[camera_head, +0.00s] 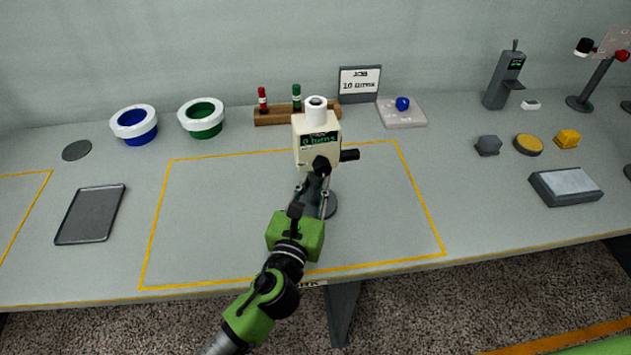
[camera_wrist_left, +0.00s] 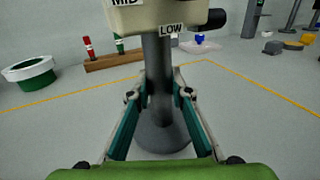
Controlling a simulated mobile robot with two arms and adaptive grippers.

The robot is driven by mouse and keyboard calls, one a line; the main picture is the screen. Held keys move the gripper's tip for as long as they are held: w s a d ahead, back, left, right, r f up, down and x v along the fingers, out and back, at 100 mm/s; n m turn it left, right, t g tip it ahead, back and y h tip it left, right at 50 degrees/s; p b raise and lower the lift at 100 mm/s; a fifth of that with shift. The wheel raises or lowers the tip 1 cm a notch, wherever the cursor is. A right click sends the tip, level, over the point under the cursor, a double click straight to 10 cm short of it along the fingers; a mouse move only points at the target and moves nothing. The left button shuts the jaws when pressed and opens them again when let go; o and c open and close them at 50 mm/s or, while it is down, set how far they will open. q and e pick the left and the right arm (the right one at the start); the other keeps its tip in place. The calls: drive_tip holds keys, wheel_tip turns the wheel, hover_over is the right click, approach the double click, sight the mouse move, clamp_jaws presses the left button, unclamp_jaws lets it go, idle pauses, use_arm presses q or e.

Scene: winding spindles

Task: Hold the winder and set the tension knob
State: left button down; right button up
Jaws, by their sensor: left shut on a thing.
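The winder (camera_head: 305,152) stands inside the yellow outline near the middle of the bench. It has a cream head with a display reading "0 turns", a white cylinder on top and a dark post (camera_wrist_left: 158,75) on a round base. A black knob (camera_head: 349,155) sticks out from the head's right side and also shows in the left wrist view (camera_wrist_left: 214,19). "MID" and "LOW" labels show on the head in the wrist view. My left gripper (camera_head: 314,191) is shut on the winder's post, below the head, with one finger on each side (camera_wrist_left: 159,97). My right gripper is not in view.
A sign (camera_head: 360,80) reading "JOB 10" and a wooden rack (camera_head: 275,115) with red and green spools stand behind. Blue (camera_head: 135,125) and green (camera_head: 202,118) white-rimmed bowls and a grey tray (camera_head: 90,214) are left. Several small items lie right. The outlined area around the winder is clear.

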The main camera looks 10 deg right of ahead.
use_arm(q)
drive_tip(key=shift+f+b, duration=0.5)
drive_tip(key=shift+f, duration=0.2)
idle(0.8)
